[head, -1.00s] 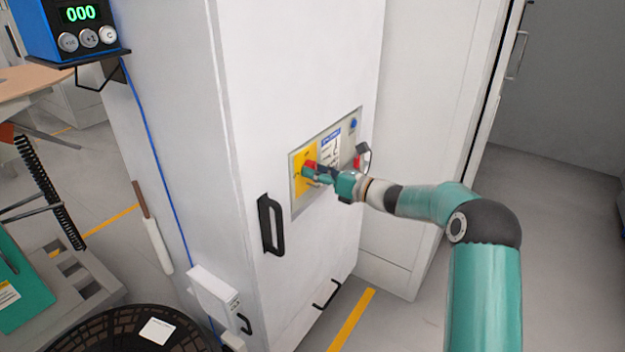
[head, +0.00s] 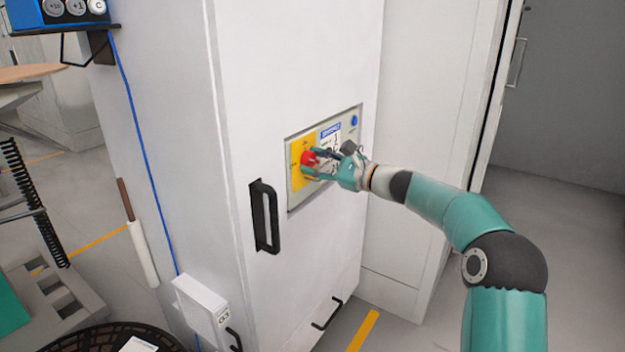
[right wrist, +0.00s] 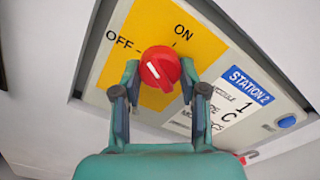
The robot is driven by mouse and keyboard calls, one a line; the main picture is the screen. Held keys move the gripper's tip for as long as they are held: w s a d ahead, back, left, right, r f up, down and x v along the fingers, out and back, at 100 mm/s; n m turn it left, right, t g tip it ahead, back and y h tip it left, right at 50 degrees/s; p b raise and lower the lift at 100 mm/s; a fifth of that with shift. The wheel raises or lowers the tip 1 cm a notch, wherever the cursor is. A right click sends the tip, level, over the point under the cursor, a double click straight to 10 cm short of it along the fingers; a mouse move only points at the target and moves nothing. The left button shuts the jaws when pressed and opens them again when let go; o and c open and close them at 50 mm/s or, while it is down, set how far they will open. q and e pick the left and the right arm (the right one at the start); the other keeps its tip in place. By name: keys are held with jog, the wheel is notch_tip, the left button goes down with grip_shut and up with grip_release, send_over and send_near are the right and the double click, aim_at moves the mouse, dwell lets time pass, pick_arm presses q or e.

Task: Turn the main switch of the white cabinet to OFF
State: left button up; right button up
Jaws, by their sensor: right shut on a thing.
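The white cabinet (head: 300,60) stands in the middle of the head view, with a control panel (head: 350,138) on its front. The main switch is a red round knob (right wrist: 160,68) on a yellow plate (right wrist: 157,25) marked ON and OFF. It also shows in the head view (head: 308,159). A white mark is on the knob's left side, towards the OFF side; its exact direction is hard to tell. My right gripper (right wrist: 158,84) is shut on the knob, one finger on each side. It also shows in the head view (head: 318,163). My left gripper is not in view.
A black door handle (head: 265,216) sticks out left of the panel. A blue button (right wrist: 286,121) and a Station 2 label (right wrist: 250,84) are beside the knob. A small white box (head: 205,304) is on the cabinet's side. The floor at right is clear.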

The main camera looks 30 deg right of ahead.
jog(key=n+b, duration=0.3)
jog(key=shift+a+f+n, duration=0.2)
jog(key=shift+f+n, duration=0.1)
jog(key=shift+r+n+b, duration=0.1)
jog(key=shift+n+b, duration=0.9)
jog(key=shift+n, duration=0.1)
jog(key=o, duration=1.1)
jog(key=shift+r, duration=0.1)
jog(key=shift+o, duration=0.2)
jog(key=shift+s+d+r, duration=0.1)
jog(key=shift+s+r, duration=0.05)
jog(key=shift+s+d, duration=0.3)
jog(key=shift+s, duration=0.2)
jog(key=v, duration=1)
jog(key=shift+s, duration=0.3)
jog(key=shift+f, duration=0.25)
